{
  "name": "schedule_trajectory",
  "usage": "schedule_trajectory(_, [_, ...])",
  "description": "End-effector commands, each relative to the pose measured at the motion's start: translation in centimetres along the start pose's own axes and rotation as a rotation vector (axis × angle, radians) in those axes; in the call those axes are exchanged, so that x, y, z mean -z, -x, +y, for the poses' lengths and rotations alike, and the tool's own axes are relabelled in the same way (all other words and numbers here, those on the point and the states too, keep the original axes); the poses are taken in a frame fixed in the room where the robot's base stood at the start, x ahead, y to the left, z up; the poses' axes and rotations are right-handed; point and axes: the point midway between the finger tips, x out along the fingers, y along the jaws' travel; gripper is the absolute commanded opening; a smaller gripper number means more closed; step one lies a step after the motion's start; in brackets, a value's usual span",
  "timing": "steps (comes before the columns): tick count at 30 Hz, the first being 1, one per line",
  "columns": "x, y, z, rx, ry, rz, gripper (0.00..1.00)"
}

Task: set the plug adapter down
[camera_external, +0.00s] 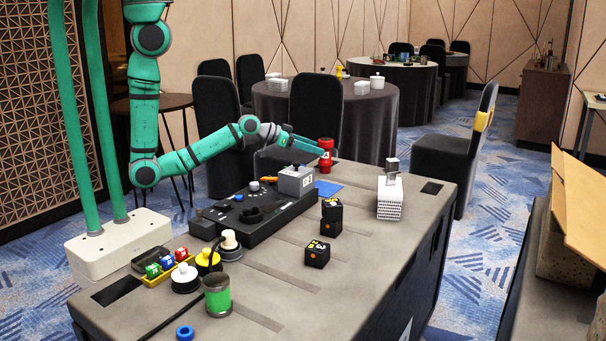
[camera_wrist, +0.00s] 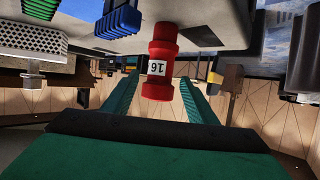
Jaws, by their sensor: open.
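The plug adapter (camera_external: 325,157) appears to be the red cylindrical piece, standing upright on the table near its far edge. It also shows in the wrist view (camera_wrist: 158,70), which is upside down, with a white label reading 16. My gripper (camera_external: 312,146) reaches it from the left. In the wrist view its two green fingers (camera_wrist: 160,88) are apart, one on each side of the adapter. I cannot tell whether either finger touches it.
A grey box (camera_external: 296,181) on a black device stands left. A white perforated box (camera_external: 389,202) stands right. Black cubes (camera_external: 317,254) and several coloured items are nearer. The right front tabletop is bare.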

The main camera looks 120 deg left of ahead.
Motion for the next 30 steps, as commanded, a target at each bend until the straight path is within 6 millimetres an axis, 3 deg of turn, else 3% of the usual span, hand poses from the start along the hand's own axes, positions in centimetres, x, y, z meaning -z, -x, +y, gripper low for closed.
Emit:
schedule_trajectory(6, [-0.1, 4.2, 0.0, 0.0, -0.001, -0.001, 0.52])
schedule_trajectory(12, [0.0, 6.4, 0.0, 0.0, -0.001, 0.0, 0.52])
schedule_trajectory(30, [0.0, 6.9, 0.0, 0.0, 0.0, 0.0, 0.52])
